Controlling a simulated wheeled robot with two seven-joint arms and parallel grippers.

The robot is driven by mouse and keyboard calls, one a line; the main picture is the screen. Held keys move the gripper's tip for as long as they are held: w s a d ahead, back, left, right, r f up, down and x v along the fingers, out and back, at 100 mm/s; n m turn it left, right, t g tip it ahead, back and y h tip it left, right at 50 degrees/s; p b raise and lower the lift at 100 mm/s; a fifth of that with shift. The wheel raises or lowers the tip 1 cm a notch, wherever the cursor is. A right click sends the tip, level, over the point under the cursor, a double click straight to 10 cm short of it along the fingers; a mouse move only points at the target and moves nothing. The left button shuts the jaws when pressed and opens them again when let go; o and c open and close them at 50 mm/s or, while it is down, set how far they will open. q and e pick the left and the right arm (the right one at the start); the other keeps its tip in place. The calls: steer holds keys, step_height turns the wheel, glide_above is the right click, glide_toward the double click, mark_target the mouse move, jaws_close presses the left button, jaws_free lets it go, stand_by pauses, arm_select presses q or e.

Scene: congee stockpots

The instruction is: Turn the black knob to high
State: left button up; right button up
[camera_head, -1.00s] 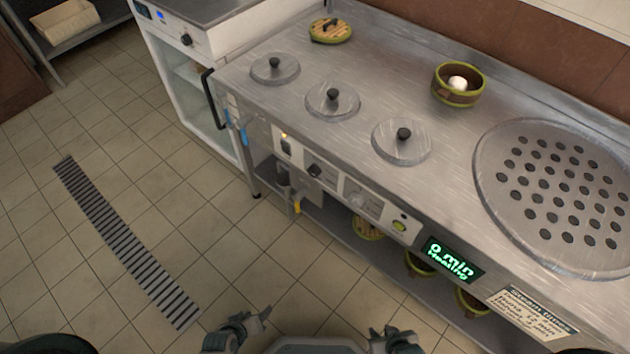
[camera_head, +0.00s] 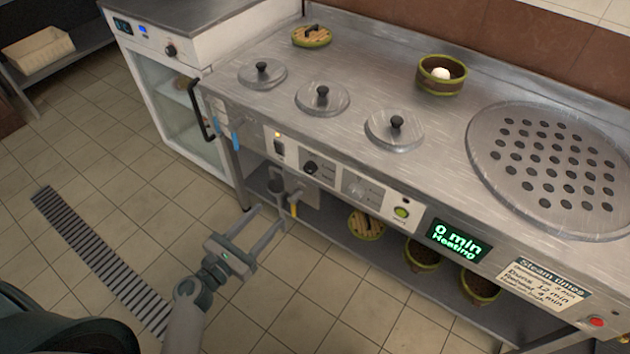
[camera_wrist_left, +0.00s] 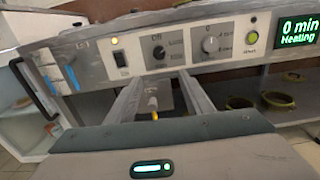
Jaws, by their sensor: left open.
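The black knob (camera_head: 310,167) is on the front panel of the steel stove, between a black rocker switch and a grey knob. In the left wrist view the black knob (camera_wrist_left: 158,52) has "Off" printed above it and small labels at its right. My left gripper (camera_head: 266,216) is open and empty, below and in front of the panel, apart from the knob. In the left wrist view its two fingers (camera_wrist_left: 160,88) point toward the panel below the knob. My right gripper does not show.
The rocker switch (camera_head: 279,149), grey dial (camera_head: 355,187) and green button (camera_head: 401,212) share the panel. A display (camera_head: 459,241) reads "0 min Heating". A yellow-tipped valve (camera_head: 293,204) hangs beneath the panel. Baskets (camera_head: 422,256) sit on the lower shelf. The floor in front is clear.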

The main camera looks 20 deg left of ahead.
mark_target(308, 172)
arm_select(q)
steer(key=shift+r, duration=0.25)
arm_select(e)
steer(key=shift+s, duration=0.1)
arm_select(q)
steer(key=shift+w, duration=0.2)
steer(key=p+x, duration=0.1)
steer(key=x, duration=1.4)
steer(key=shift+w+d, duration=0.2)
steer(key=shift+w, duration=0.1)
steer(key=shift+w+d, duration=0.25)
steer(key=shift+w, duration=0.4)
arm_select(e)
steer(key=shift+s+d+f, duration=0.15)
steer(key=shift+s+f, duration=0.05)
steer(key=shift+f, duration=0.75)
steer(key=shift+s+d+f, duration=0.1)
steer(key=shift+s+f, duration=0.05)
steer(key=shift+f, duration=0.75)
arm_select(q)
steer(key=c, duration=1)
